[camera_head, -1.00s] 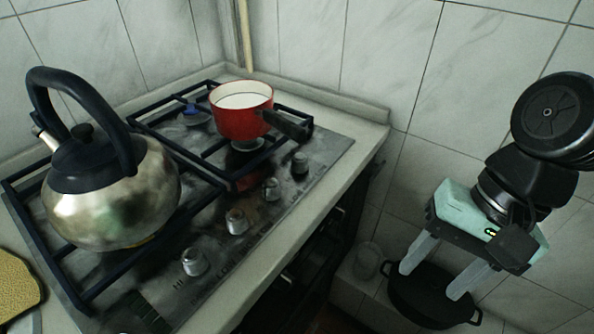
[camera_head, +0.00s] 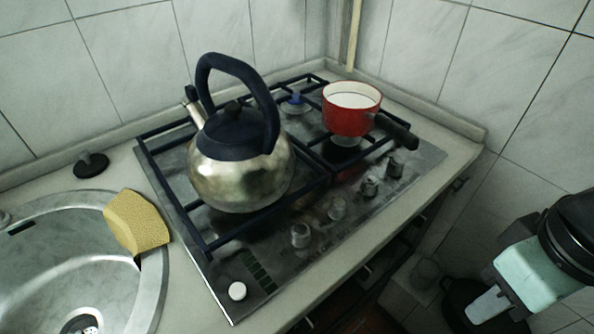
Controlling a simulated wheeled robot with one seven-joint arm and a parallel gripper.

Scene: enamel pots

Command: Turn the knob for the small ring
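A red pot (camera_head: 350,118) with a dark handle stands over a burner at the right. A steel kettle (camera_head: 240,180) stands on the left grate. A small burner (camera_head: 297,105) shows behind, uncovered. My gripper (camera_head: 500,318) is low at the right, away from the hob and empty. One pale finger shows at the palm's outer end; the other is cut off.
A white button (camera_head: 237,290) is at the hob's near corner. A yellow sponge (camera_head: 137,222) lies by the sink (camera_head: 150,300) at left. Tiled walls close the back.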

